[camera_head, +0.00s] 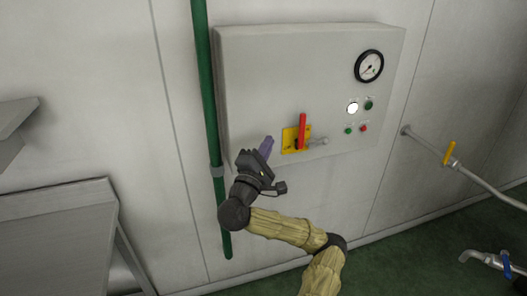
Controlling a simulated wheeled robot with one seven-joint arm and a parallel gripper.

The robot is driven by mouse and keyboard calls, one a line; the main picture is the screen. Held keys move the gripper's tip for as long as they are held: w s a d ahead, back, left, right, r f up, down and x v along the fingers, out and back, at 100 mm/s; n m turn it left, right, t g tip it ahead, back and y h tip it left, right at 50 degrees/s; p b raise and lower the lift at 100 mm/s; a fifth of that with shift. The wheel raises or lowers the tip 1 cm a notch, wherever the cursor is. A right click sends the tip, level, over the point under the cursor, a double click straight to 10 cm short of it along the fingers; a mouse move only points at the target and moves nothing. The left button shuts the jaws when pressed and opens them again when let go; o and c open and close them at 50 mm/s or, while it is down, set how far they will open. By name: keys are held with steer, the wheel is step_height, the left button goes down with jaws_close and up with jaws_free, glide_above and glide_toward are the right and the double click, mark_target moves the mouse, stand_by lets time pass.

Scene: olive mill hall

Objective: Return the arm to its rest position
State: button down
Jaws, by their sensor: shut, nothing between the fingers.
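My gripper (267,147) is in the middle of the head view, with purple fingers that are shut and hold nothing. It is at the end of my arm, which has dark joints and straw-coloured links and rises from the bottom of the picture. The gripper is in front of the lower left part of a grey control panel (255,75). Just to its right is a red lever (302,130) on a yellow plate (289,140). The lever points up. A small gap shows between the fingers and the lever.
A green vertical pipe (207,100) runs left of the panel. The panel carries a gauge (369,66) and several small lights or buttons. A pipe with a yellow valve handle (449,153) is at right, a blue-handled tap (506,265) lower right. A grey metal table (55,235) stands at left.

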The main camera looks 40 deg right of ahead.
steer(key=shift+s+a, duration=0.4)
steer(key=shift+a, duration=0.3)
steer(key=shift+a, duration=0.1)
